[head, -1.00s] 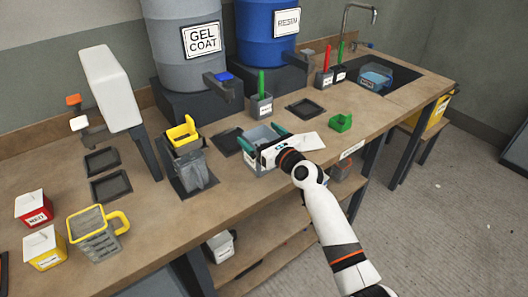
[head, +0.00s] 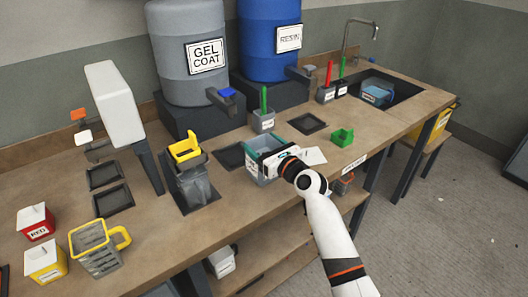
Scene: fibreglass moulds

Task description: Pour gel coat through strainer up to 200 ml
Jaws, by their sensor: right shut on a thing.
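A grey drum labelled GEL COAT (head: 190,82) stands on a dark block at the back, with a blue-handled tap (head: 226,94) on its front. My right gripper (head: 262,148) is shut on a grey open-topped container (head: 263,174) with a white label, which sits at the bench's front middle. The gripper partly hides it. A yellow piece (head: 186,147), possibly the strainer, sits on top of a dark grey container (head: 192,184) left of the gripper. A grey jug with yellow rim and handle (head: 98,247) stands at front left. My left gripper is not in view.
A blue RESIN drum (head: 268,50) stands right of the grey one. Nearby are a grey holder with a green stick (head: 263,122), a small green tray (head: 343,136), and a tall white device (head: 115,104). Red (head: 36,222) and yellow (head: 45,260) boxes stand at left. A sink (head: 385,90) is at right.

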